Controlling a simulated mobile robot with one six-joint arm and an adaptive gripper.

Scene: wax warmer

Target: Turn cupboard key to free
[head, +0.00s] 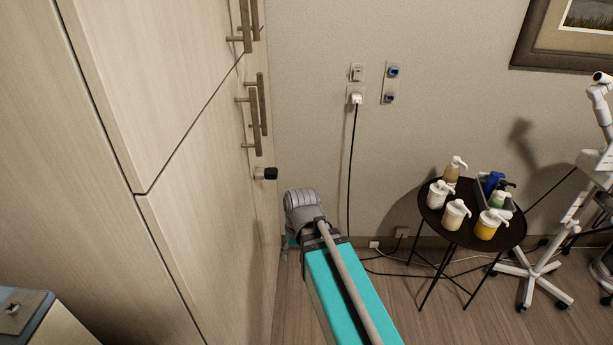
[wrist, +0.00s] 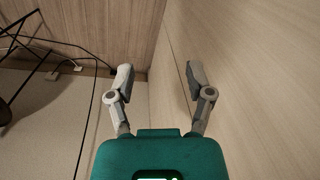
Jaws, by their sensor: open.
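The cupboard (head: 95,100) has pale wood doors and fills the left of the head view. Its key (head: 270,174), with a dark head, sticks out from the door edge below the bar handles (head: 254,118). My gripper (wrist: 158,84) is open and empty in the wrist view, with its two grey fingers spread wide. The cupboard's wood face (wrist: 250,70) runs close along the right finger. The key does not show in the wrist view. In the head view my arm ends just right of and below the key, apart from it, and hides most of the gripper.
A round black table (head: 460,235) with several pump bottles stands to the right, next to a white wheeled stand (head: 550,235). A black cable (head: 349,170) hangs from a wall socket (head: 355,97) behind my arm.

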